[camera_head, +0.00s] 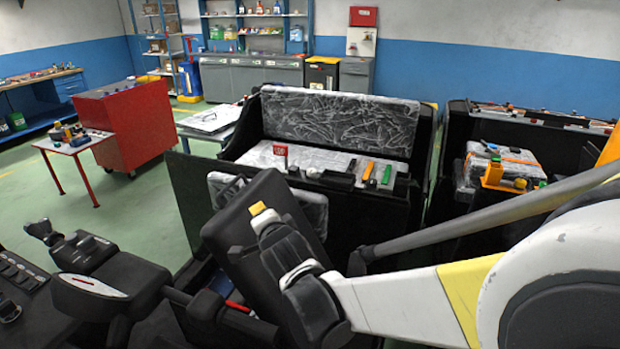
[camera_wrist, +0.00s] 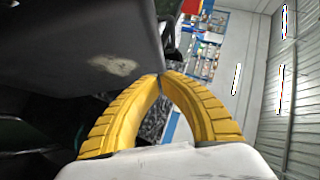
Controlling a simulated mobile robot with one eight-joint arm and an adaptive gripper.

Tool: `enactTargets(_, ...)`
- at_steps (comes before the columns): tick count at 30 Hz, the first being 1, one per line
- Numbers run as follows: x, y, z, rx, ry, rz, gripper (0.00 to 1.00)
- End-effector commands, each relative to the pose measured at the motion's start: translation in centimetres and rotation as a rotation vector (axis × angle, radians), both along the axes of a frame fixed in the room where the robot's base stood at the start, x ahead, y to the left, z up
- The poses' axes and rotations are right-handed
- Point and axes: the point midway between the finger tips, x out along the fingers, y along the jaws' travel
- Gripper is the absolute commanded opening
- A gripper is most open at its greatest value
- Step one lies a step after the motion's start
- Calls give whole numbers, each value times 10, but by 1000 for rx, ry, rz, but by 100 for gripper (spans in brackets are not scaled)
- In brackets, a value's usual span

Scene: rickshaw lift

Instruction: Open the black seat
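The black seat (camera_head: 240,245) is a thick dark cushion, tilted up steeply, in the middle of the head view. My gripper (camera_head: 258,208) is in front of it there, with a yellow fingertip near its upper part. In the wrist view the dark panel that looks like the seat (camera_wrist: 60,45), with a pale worn patch, fills the upper left. The yellow fingers of my gripper (camera_wrist: 160,76) meet at their tips by its lower corner. I see nothing held between them, and I cannot tell whether they touch the seat. The seat's lower edge is hidden behind my arm.
A plastic-wrapped silver bench (camera_head: 340,125) with small items stands behind the seat. A black armrest with a joystick (camera_head: 110,285) is at lower left. A second vehicle body (camera_head: 510,160) is at right. A red cabinet (camera_head: 125,125) and small table (camera_head: 75,143) stand left, with clear green floor around.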

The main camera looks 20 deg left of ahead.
Motion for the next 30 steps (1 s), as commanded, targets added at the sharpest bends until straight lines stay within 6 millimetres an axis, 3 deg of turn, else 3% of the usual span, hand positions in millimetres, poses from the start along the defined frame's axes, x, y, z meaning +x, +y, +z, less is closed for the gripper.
enactTargets(13,71,50,-33,-2,0,-2,0)
enactTargets(21,70,79,-47,-3,0,-1,0)
enactTargets(30,70,83,-48,-3,-1,-2,0)
